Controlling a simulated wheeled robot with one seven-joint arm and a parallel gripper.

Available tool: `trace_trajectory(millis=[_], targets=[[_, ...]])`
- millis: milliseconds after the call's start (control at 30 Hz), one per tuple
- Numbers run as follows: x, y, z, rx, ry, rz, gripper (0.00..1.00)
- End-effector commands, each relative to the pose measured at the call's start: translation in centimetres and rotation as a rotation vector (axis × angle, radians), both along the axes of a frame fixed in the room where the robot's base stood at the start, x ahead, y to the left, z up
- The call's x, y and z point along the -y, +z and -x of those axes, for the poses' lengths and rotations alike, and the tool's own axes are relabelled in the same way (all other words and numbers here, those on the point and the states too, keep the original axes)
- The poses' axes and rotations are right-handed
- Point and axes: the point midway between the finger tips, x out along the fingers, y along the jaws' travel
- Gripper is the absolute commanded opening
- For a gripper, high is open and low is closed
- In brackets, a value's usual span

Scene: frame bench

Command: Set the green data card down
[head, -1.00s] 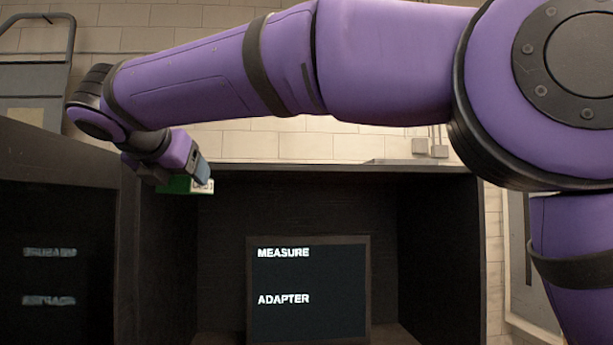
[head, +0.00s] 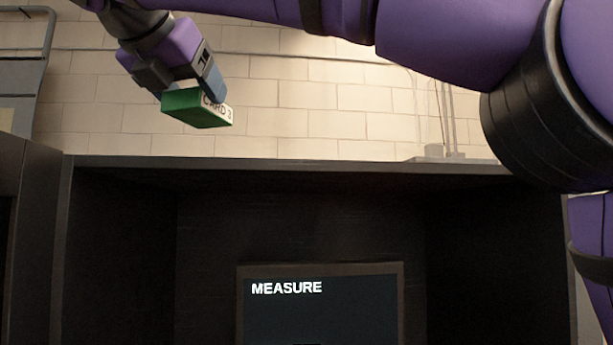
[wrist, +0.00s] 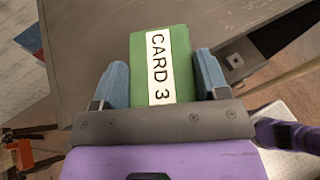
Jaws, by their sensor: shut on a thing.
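The green data card (head: 190,108) is a green block with a white label reading "CARD 3". My gripper (head: 191,96) is shut on it and holds it in the air above the top of the dark cabinet (head: 290,164), left of the middle in the head view. In the wrist view the card (wrist: 181,62) sits between the two blue fingers of my gripper (wrist: 163,80), its label facing the camera. A dark flat surface lies beyond the card there; I cannot tell how far below it is.
A screen (head: 322,310) reading "MEASURE" stands inside the open cabinet. A small grey box (head: 434,151) is near the cabinet top's right side. A pale block wall (head: 300,110) is behind. An orange object (wrist: 25,152) shows at lower left in the wrist view.

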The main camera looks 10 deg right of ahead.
Motion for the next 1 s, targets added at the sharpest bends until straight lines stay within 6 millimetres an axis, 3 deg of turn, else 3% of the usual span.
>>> trace_trajectory(millis=[600, 933, 1000], targets=[[9.3, -1.1, -8.6, 0.001, -0.005, -0.001, 0.39], [11.4, -1.4, -10.7, 0.001, -0.002, 0.000, 0.39], [11.4, -2.4, -10.8, -0.001, 0.000, 0.003, 0.39]])
